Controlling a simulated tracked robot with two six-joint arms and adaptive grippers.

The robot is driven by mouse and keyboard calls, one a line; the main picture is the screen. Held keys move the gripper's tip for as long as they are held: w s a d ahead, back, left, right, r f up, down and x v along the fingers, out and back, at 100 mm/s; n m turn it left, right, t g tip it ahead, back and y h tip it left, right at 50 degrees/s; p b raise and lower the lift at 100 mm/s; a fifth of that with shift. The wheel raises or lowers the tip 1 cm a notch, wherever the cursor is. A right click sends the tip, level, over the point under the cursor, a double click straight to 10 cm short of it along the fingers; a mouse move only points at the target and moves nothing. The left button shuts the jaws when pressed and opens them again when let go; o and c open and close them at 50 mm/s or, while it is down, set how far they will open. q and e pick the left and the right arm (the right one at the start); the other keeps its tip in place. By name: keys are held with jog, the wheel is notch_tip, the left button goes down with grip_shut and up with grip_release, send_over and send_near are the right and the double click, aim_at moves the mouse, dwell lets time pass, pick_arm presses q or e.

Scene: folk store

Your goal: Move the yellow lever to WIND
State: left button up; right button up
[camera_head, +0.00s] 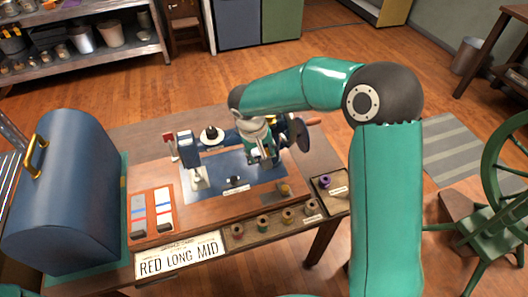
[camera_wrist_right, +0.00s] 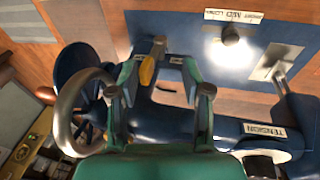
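The yellow lever (camera_wrist_right: 148,70) shows in the right wrist view on the blue sewing machine's base, beside the left finger of my right gripper (camera_wrist_right: 165,86). My right gripper (camera_head: 262,156) is over the machine, beyond that piece. Its fingers are apart with nothing seen between them. Whether it touches the machine or lever cannot be told. No WIND label is readable. My left gripper is out of view.
A handwheel (camera_head: 297,131) stands close right of my right gripper. A stitch knob (camera_head: 234,180), spools (camera_head: 263,223) in a front tray, and a RED LONG MID card (camera_head: 179,256) are on the table. A blue domed case (camera_head: 70,190) fills the left.

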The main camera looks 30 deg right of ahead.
jog(key=shift+w+a+f+b, duration=0.15)
jog(key=shift+a+f+b, duration=0.05)
jog(key=shift+a+b, duration=0.25)
jog(key=shift+w+a+f+b, duration=0.1)
jog(key=shift+a+f+b, duration=0.15)
jog(key=shift+a, duration=0.3)
jog(key=shift+d+r, duration=0.1)
jog(key=shift+d, duration=0.05)
jog(key=shift+s+d+r, duration=0.15)
jog(key=shift+d, duration=0.15)
jog(key=shift+r, duration=0.1)
jog(key=p+v, duration=0.4)
jog(key=v, duration=0.3)
jog(key=shift+r, duration=0.4)
jog(key=shift+a, duration=0.1)
dwell(0.9)
